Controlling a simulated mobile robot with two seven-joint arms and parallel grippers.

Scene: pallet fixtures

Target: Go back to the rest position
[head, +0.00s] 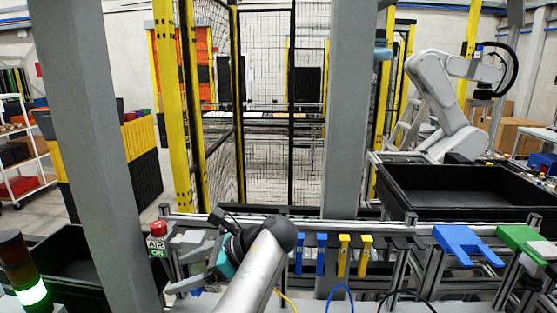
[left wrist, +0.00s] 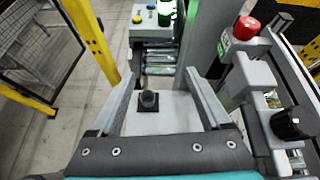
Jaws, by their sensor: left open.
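My left arm comes up from the bottom of the head view, and its gripper (head: 172,262) points left, beside the red button post. In the left wrist view the two fingers of this gripper (left wrist: 163,72) stand wide apart with nothing between them. Beyond and below the fingers is a light grey surface with a small black square-based peg (left wrist: 149,101); I see no contact with it. My right gripper is in neither view.
A red button (head: 158,229) with an "AIR ON" label is close to the left gripper. Blue (head: 320,254) and yellow (head: 344,256) fixtures hang along the rail to its right. A stack light (head: 27,277) glows green at left. A black bin (head: 470,188) stands at right.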

